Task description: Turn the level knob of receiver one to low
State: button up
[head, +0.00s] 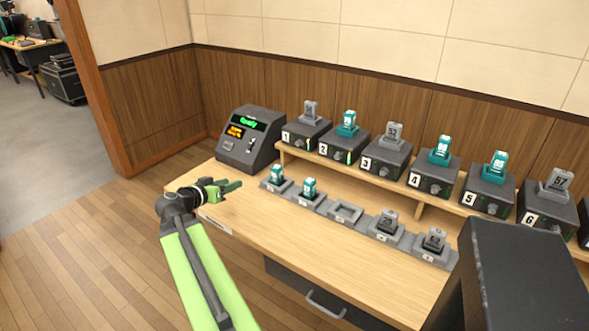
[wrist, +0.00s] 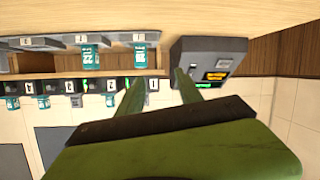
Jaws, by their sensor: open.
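Receiver one (head: 307,130) is a dark box labelled 1 at the left end of the raised shelf, with a grey numbered card standing in its top. Its level knob (head: 299,144) is a small dark knob on the front face; its pointer is too small to read.
Several similar receivers (head: 388,157) continue right along the shelf (head: 345,165). A console with lit displays (head: 249,137) stands left of receiver one. A row of grey cradles (head: 345,213), some holding teal or grey units, lies on the desk (head: 265,240) below the shelf.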

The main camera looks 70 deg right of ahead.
jog(key=s+d+r+m+g+h+b, duration=0.2)
jog(key=s+d+r+m+h, duration=0.1)
jog(key=s+d, duration=0.6)
send_near(296, 144)
jog(key=x, duration=0.8)
jog(key=shift+s+d, duration=0.2)
jog(key=shift+d, duration=0.05)
grip_shut()
jog(key=shift+a, duration=0.15)
